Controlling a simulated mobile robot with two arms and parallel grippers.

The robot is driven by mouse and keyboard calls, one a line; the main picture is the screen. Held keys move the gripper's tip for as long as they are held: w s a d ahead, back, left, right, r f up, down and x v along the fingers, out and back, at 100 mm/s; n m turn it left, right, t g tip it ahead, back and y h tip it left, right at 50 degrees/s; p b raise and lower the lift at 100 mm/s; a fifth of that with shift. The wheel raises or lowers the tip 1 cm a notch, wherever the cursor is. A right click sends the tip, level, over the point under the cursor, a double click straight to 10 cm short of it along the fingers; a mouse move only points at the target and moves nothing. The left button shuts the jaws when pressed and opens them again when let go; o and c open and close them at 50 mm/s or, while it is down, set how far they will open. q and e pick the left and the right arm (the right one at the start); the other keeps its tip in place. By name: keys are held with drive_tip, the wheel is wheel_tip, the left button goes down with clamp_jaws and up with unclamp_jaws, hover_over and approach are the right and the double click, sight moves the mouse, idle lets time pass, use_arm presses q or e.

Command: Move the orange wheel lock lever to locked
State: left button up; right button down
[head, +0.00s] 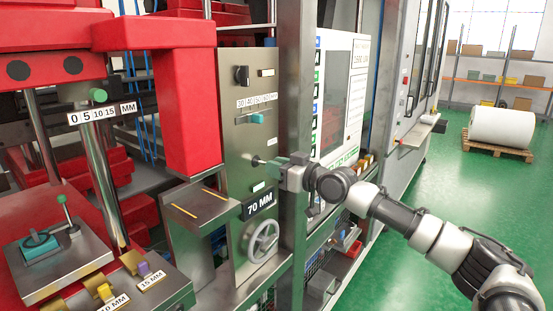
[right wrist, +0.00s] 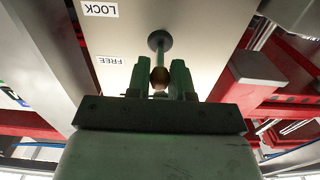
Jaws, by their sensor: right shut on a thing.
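The wheel lock lever sticks out of a grey metal panel. In the right wrist view its orange-brown knob (right wrist: 160,77) sits between the two green fingers of my right gripper (right wrist: 160,85), and its dark stem runs to a round base (right wrist: 159,40) on the panel. In the head view my right gripper (head: 276,168) is at the panel, closed around the lever's end, and hides the knob. The FREE label (right wrist: 110,60) and LOCK label (right wrist: 100,9) appear upside down beside the lever in the wrist view. My left gripper is not in view.
A handwheel (head: 263,240) is below, under the 70 MM display (head: 260,205). A teal selector (head: 257,118) and black knob (head: 241,75) are above. A steel post (head: 296,95) stands close to the right of the panel. A red machine arm (head: 187,110) is left.

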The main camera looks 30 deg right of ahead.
drive_tip(key=shift+f, duration=0.55)
drive_tip(key=shift+a+f+b, duration=0.1)
drive_tip(key=shift+f+b, duration=0.75)
drive_tip(key=shift+f, duration=0.1)
drive_tip(key=shift+w+a+f+b, duration=0.1)
drive_tip(key=shift+w+f+b, duration=0.15)
drive_tip(key=shift+f+b, duration=0.55)
drive_tip(key=c, duration=1.4)
unclamp_jaws()
drive_tip(key=shift+w+r, duration=0.1)
drive_tip(key=shift+r, duration=0.05)
drive_tip(key=o, duration=0.5)
drive_tip(key=shift+w+a, duration=0.1)
drive_tip(key=shift+w, duration=0.2)
drive_tip(key=shift+s+r, duration=0.1)
